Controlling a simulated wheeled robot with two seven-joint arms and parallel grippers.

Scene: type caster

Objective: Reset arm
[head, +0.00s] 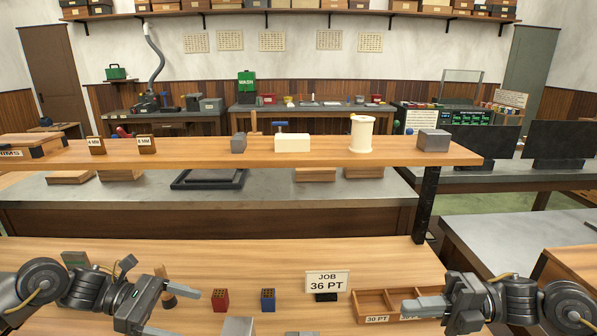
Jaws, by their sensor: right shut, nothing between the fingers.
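My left gripper (188,313) comes in from the lower left over the front wooden bench. Its two fingers stand apart, and I see nothing between them. My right gripper (410,308) comes in from the lower right. Its fingers are together and empty, pointing left, in front of or over a wooden divided tray (369,320) labelled 30 PT. Part of the tray is hidden behind the gripper.
Grey metal (238,326) shows at the bottom edge. A raised wooden shelf (200,155) crosses behind.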

